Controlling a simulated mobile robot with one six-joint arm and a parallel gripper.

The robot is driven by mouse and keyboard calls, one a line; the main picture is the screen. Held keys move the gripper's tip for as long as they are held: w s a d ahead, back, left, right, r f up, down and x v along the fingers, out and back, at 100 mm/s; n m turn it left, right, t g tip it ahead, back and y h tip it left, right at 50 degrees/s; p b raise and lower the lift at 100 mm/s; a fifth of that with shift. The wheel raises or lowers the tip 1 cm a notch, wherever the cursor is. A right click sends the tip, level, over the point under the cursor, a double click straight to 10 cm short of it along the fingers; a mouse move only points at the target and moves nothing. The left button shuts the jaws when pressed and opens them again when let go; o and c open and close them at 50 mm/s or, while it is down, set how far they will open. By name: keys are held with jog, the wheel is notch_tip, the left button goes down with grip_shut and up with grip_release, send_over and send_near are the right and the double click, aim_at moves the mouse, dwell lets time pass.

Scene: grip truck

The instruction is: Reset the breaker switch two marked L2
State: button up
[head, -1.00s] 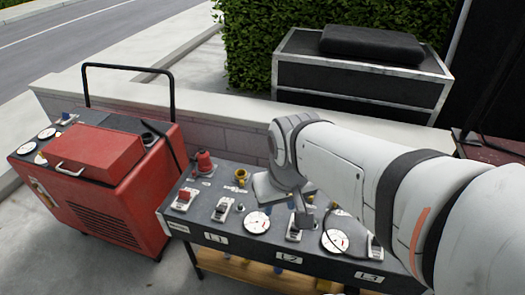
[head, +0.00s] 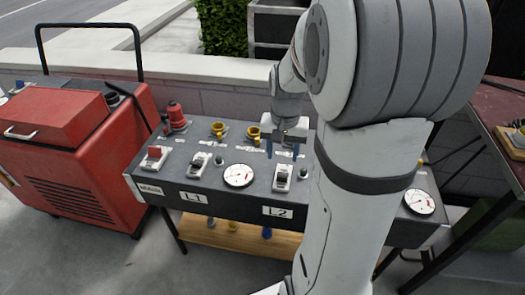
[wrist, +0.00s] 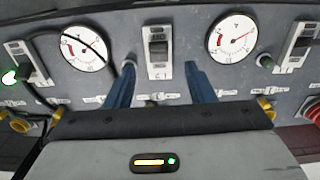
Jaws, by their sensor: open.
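The L2 breaker switch (head: 282,178) is a light plate with a dark lever on the sloped grey panel (head: 262,160), above the L2 label (head: 278,211). My gripper (head: 283,151) points down just behind this switch, its two blue fingers apart and empty. In the wrist view, my gripper (wrist: 160,68) has its fingers either side of the line to a switch (wrist: 158,48), which appears to be the L2 one. The fingers do not visibly touch the lever. I cannot tell which way the lever is set.
A dial (head: 238,175) and the L1 switch (head: 198,162) sit left of L2. A red-lever switch (head: 154,158) is farther left. Yellow sockets (head: 219,130) line the back. A red generator (head: 75,150) stands at left. My arm hides the panel's right part.

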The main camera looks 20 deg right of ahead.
aim_at(282, 177)
jog(key=shift+w+d+f, duration=0.1)
jog(key=shift+d+f, duration=0.05)
jog(key=shift+f, duration=0.4)
jog(key=shift+w+d+f, duration=0.1)
jog(key=shift+d+f, duration=0.05)
jog(key=shift+f, duration=0.35)
notch_tip(282, 177, down, 7)
jog(key=shift+r+b, duration=0.2)
jog(key=shift+b, duration=0.85)
jog(key=shift+c, duration=0.2)
jog(key=c, duration=1)
